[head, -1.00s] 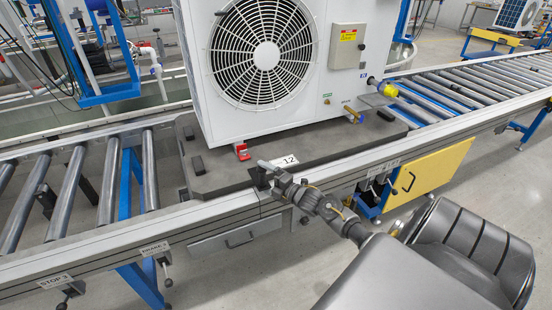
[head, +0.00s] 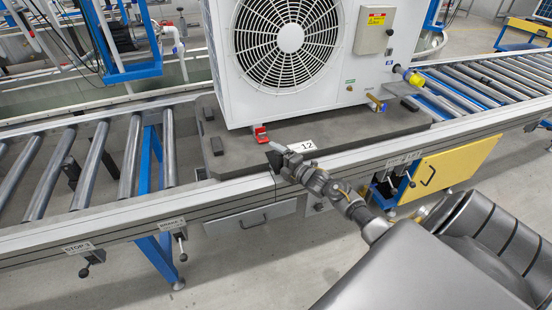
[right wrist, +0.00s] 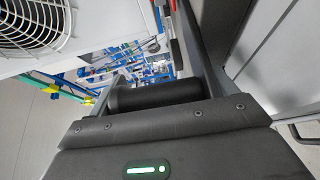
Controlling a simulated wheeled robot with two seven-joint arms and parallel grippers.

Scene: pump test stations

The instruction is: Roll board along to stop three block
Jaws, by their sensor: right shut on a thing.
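The board (head: 229,150) is a dark grey slab on the roller line, carrying a large white fan unit (head: 318,95). A label 12 (head: 304,146) is on its front edge. My right gripper (head: 280,155) is shut at a dark piece on that edge; the exact contact is hidden. In the right wrist view a black bar (right wrist: 140,97) lies between the fingers. The STOP 3 label (head: 79,249) and its lever (head: 92,259) are on the front rail at left. Dark blocks (head: 72,172) stand between the rollers there; which is the stop block is unclear. My left gripper is out of view.
Bare rollers (head: 95,165) lie left of the board. The BRAKE 3 lever (head: 181,243) is on the front rail. A yellow panel (head: 437,174) hangs below the rail at right. A yellow-ended connector (head: 413,79) is beside the unit.

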